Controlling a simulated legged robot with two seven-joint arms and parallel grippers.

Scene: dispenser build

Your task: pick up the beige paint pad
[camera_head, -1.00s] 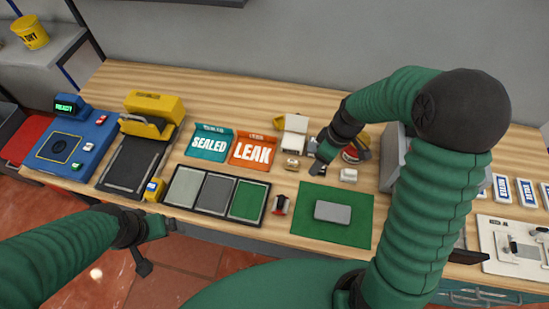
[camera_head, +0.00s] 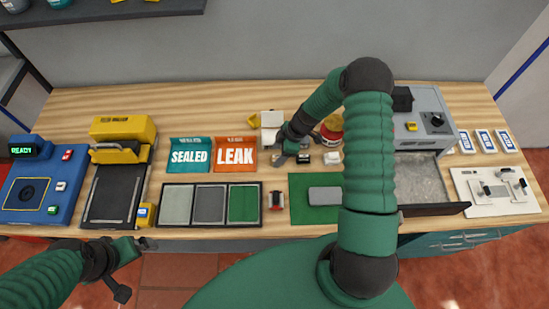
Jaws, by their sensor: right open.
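A small pale beige block, which looks like the beige paint pad (camera_head: 277,161), lies on the wooden bench to the right of the orange LEAK tray. My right gripper (camera_head: 285,153) is open and reaches down over it from the right, partly covering it. I cannot tell whether the fingers touch it or stand around it. A dark-topped pad (camera_head: 304,158) and a white pad (camera_head: 332,157) lie just to the right in the same row. My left gripper (camera_head: 134,266) is empty and spread open in front of the bench's front edge.
A green mat (camera_head: 301,209) with a grey block (camera_head: 325,196) lies in front. An open drawer (camera_head: 420,182) is right.

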